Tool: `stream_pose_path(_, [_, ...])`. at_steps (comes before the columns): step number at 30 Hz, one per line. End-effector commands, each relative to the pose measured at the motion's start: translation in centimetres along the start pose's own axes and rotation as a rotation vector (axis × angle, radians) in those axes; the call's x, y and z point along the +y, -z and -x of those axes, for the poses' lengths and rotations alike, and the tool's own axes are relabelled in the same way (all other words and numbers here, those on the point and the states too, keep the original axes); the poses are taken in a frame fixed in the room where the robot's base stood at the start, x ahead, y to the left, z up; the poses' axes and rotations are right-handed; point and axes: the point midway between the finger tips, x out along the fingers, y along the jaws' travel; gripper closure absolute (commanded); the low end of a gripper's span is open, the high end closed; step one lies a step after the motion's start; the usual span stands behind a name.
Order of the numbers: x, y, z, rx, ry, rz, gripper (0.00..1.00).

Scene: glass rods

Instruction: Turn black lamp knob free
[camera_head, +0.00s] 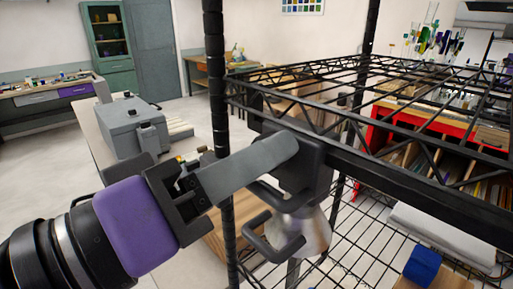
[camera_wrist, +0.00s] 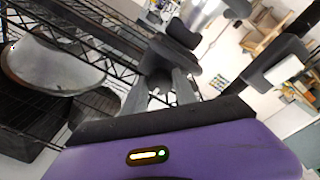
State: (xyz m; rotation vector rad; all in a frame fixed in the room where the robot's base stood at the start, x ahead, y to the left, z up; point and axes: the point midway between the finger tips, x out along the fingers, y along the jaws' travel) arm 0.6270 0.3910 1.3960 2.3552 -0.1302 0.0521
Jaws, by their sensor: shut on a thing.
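The lamp's black clamp body (camera_head: 305,165) sits at the edge of the black wire shelf, with black bracket arms and a pale metal shade (camera_head: 313,232) below it. My gripper (camera_head: 284,150) reaches in from the left, its grey fingertips against the near side of the clamp body. In the wrist view my gripper (camera_wrist: 160,88) is closed around a dark part, which appears to be the black lamp knob (camera_wrist: 156,62). The knob is hidden behind my fingers in the head view, so its turn cannot be told.
The wire shelf rack (camera_head: 430,165) surrounds the lamp, with a black post (camera_head: 216,90) close to my arm. A blue block (camera_head: 422,266) lies low at the right. A grey box (camera_head: 133,125) stands on a table behind. Open floor lies at the left.

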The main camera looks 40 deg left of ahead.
Motion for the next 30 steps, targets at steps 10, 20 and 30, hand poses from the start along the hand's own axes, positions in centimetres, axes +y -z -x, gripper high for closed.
stream_pose_path(10, [-0.1,0.0,0.1,0.003,0.001,0.008,1.00])
stream_pose_path(20, [0.0,0.0,0.1,0.002,0.001,0.007,0.57])
stream_pose_path(30, [-0.2,-0.1,2.5,0.005,0.002,0.005,0.57])
